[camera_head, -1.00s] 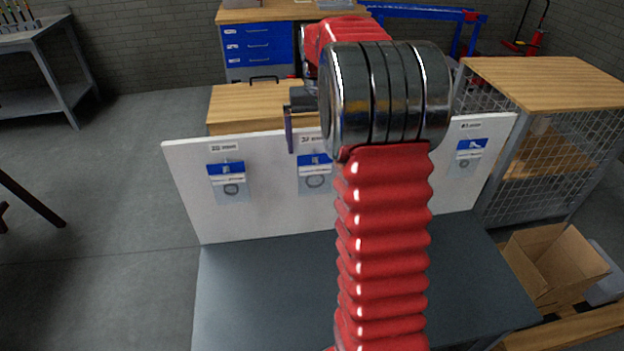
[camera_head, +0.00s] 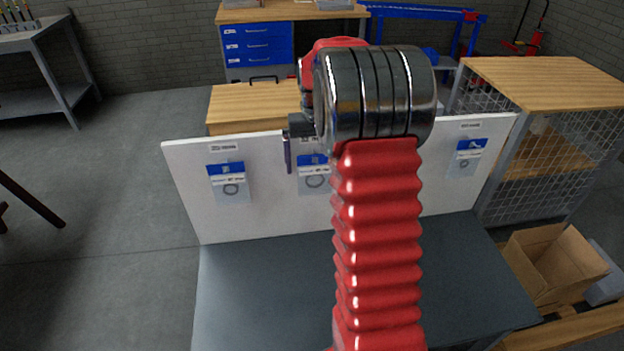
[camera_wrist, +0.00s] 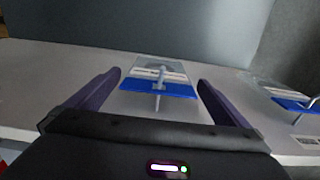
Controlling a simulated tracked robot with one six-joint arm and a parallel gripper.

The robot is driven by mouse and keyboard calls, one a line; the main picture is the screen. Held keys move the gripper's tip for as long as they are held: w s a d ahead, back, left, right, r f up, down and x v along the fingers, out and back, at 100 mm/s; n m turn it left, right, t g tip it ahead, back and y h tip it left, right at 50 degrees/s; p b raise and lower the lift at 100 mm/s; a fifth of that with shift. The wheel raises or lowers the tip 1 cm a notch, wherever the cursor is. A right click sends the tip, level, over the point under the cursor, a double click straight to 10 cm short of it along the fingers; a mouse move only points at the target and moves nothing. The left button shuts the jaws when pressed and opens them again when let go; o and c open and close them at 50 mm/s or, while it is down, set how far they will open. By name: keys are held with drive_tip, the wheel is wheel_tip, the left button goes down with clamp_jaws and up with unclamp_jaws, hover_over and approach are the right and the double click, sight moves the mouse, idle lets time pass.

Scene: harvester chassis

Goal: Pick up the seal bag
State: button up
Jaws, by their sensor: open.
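Three clear seal bags with blue tops hang on a white board (camera_head: 270,215): a left bag (camera_head: 230,182), a middle bag (camera_head: 314,182) partly behind my arm, and a right bag (camera_head: 466,160). In the wrist view, one bag (camera_wrist: 160,88) hangs on a metal hook (camera_wrist: 160,76), in line between the two purple fingers of my gripper (camera_wrist: 159,78). The fingers are apart and do not visibly touch it. In the head view, one finger (camera_head: 287,153) shows beside the middle bag's upper left; the other is hidden.
A second bag (camera_wrist: 295,103) on its hook is at the right of the wrist view. Printed labels (camera_head: 224,147) sit above the bags. A grey tabletop (camera_head: 265,295) in front of the board is clear. A wire cage (camera_head: 555,165) and a cardboard box (camera_head: 555,265) stand to the right.

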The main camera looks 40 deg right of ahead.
drive_tip(key=shift+f, duration=0.75)
drive_tip(key=shift+c, duration=0.5)
drive_tip(key=c, duration=1)
